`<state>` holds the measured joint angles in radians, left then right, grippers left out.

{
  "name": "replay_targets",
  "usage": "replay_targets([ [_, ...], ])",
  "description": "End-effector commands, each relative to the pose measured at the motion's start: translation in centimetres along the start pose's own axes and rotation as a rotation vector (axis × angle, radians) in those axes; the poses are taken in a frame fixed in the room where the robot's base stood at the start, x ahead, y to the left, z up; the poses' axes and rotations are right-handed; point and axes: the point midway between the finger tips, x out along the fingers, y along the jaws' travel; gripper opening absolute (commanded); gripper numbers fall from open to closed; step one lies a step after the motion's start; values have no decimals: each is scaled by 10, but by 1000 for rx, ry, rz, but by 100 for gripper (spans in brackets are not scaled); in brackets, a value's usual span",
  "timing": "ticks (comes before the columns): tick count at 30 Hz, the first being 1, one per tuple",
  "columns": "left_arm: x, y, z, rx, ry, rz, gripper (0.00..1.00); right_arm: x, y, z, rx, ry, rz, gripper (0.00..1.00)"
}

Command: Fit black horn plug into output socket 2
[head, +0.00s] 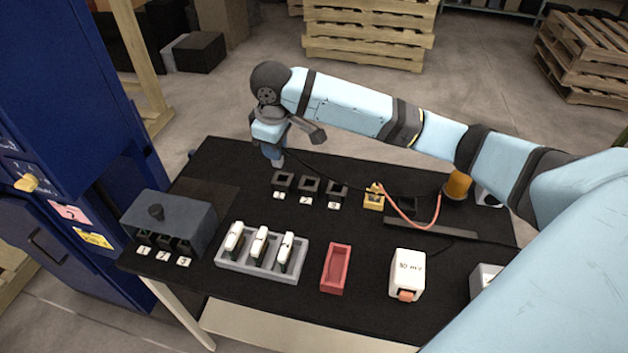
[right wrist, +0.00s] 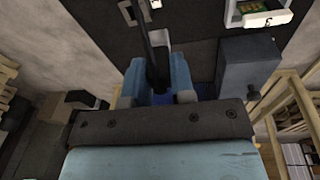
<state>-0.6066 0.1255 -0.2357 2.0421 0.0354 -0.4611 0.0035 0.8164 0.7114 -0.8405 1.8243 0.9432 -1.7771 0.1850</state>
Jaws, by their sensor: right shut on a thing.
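My right gripper (head: 272,157) hangs over the back left of the black table, left of and behind a row of three black sockets. It is shut on the black horn plug, which is mostly hidden by the fingers. In the right wrist view a black cable (right wrist: 152,40) runs up from between the blue fingers (right wrist: 160,80). The three open square sockets are labelled 1, 2 and 3; the middle one (head: 309,187) carries label 2 and looks empty. The plug is apart from the sockets. My left gripper is not in view.
A grey box (head: 165,215) with three numbered slots stands at the left. A grey tray (head: 262,267) holds three white modules. A red tray (head: 336,270), a white unit (head: 407,273), a yellow socket (head: 374,198) with a red cable and an orange beacon (head: 457,184) also stand on the table.

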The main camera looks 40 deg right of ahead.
Motion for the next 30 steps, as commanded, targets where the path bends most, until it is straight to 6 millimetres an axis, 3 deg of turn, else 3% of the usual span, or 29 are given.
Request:
replay_targets([
  [12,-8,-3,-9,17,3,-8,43,-36,52,25,-985,70,-152,0],
  [18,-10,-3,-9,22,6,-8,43,-50,70,36,-1393,81,-206,0],
  [25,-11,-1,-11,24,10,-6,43,-56,79,42,-1625,83,-234,0],
  [30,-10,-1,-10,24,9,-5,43,-31,77,46,-1653,81,-242,0],
])
